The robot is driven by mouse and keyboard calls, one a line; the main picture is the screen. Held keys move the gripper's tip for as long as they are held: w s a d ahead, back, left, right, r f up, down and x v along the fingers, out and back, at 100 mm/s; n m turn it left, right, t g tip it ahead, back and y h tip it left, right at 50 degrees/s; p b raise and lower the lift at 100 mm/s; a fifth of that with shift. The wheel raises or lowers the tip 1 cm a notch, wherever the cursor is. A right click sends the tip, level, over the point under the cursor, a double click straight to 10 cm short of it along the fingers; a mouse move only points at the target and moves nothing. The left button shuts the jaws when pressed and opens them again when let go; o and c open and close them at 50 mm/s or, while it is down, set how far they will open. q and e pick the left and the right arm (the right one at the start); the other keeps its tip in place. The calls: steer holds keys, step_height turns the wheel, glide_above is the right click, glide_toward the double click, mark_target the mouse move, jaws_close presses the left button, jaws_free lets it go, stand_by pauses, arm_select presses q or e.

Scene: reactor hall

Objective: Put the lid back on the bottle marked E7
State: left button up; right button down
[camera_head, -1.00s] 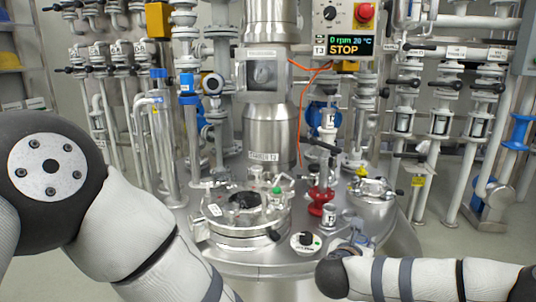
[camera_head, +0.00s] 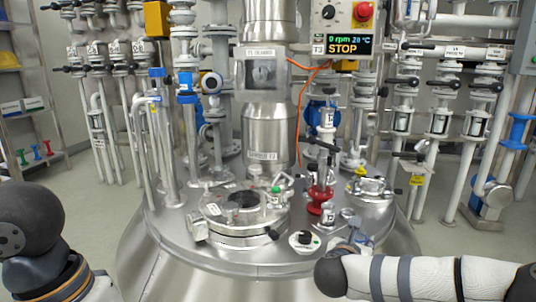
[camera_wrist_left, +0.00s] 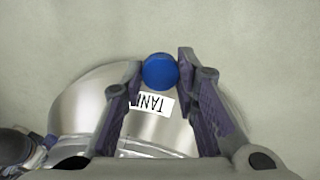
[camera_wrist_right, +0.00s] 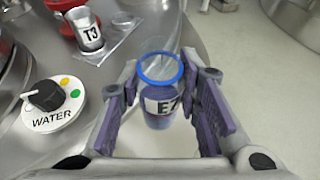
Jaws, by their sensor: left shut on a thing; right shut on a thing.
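The blue round lid (camera_wrist_left: 160,71) is between the fingertips of my left gripper (camera_wrist_left: 161,78), which is shut on it, in the left wrist view. The bottle marked E7 (camera_wrist_right: 160,104) is clear, with an open mouth and a blue ring at its top. My right gripper (camera_wrist_right: 163,92) is shut around it in the right wrist view, with a finger on each side. Lid and bottle are apart.
The steel vessel top carries a round hatch (camera_head: 235,230), a red valve (camera_head: 320,197), a T3 cup (camera_wrist_right: 88,28) and a WATER knob (camera_wrist_right: 46,96). In the left wrist view a steel tank (camera_wrist_left: 85,107) with a label lies below the lid, with bare floor around.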

steer(key=w+a+r+v, duration=0.1)
steer(key=r+v, duration=0.1)
steer(key=v, duration=4)
steer(key=shift+w, duration=0.45)
steer(key=shift+a+f, duration=0.1)
steer(key=shift+a, duration=0.05)
arm_select(q)
steer(key=w+d+r+m+y, duration=0.1)
steer(key=w+d+r, duration=0.25)
steer(key=r, duration=0.25)
steer(key=w+d+r+m, duration=0.2)
steer(key=w+d+r, duration=0.15)
steer(key=r, duration=0.25)
steer(key=s+d+r+m+y, duration=0.1)
steer(key=s+d+r+m, duration=0.2)
steer(key=d+r, duration=0.8)
steer(key=shift+s, duration=1.1)
steer(key=shift+f, duration=2.05)
